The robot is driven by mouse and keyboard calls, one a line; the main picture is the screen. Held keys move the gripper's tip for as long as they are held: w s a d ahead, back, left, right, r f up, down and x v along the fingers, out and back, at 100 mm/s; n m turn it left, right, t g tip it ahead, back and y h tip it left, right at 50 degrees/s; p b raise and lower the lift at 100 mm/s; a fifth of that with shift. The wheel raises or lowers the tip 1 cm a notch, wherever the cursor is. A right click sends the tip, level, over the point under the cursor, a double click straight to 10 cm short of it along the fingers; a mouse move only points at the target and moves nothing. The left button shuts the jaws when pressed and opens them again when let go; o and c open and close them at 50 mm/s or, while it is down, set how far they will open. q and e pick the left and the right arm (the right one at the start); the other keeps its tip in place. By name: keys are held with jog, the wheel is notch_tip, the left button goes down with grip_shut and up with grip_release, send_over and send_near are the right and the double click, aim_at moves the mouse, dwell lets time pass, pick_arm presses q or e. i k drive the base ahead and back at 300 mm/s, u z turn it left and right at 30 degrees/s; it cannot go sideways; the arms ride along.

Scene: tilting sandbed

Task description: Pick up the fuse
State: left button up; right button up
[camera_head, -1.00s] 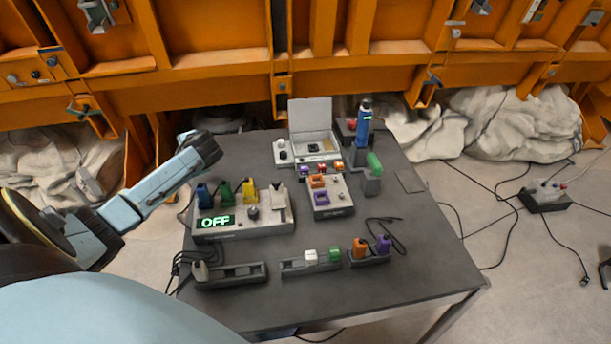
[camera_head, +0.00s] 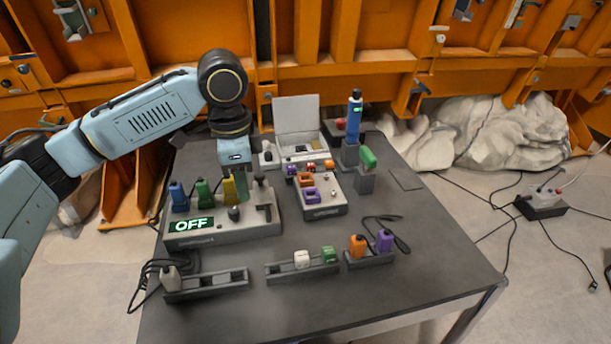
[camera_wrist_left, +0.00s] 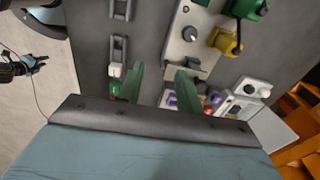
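I cannot tell for sure which piece is the fuse. Small orange and purple blocks (camera_head: 311,194) sit in a grey box (camera_head: 325,211) at the table's middle. A white block (camera_head: 302,258) and a green block (camera_head: 328,254) sit in a low tray in front. My left gripper (camera_head: 240,190) points down over the right part of the grey panel showing OFF (camera_head: 215,232), left of the block box. In the left wrist view its two green fingers (camera_wrist_left: 159,74) stand apart with nothing clearly between them. My right gripper is not seen.
Blue, green and yellow plugs (camera_head: 177,197) stand on the panel. A blue bottle-like item (camera_head: 354,116) and a green-topped holder (camera_head: 367,158) stand at the back right. Another tray (camera_head: 205,285) is at the front left.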

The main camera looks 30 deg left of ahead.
aim_at(311, 167)
jog(key=i, duration=1)
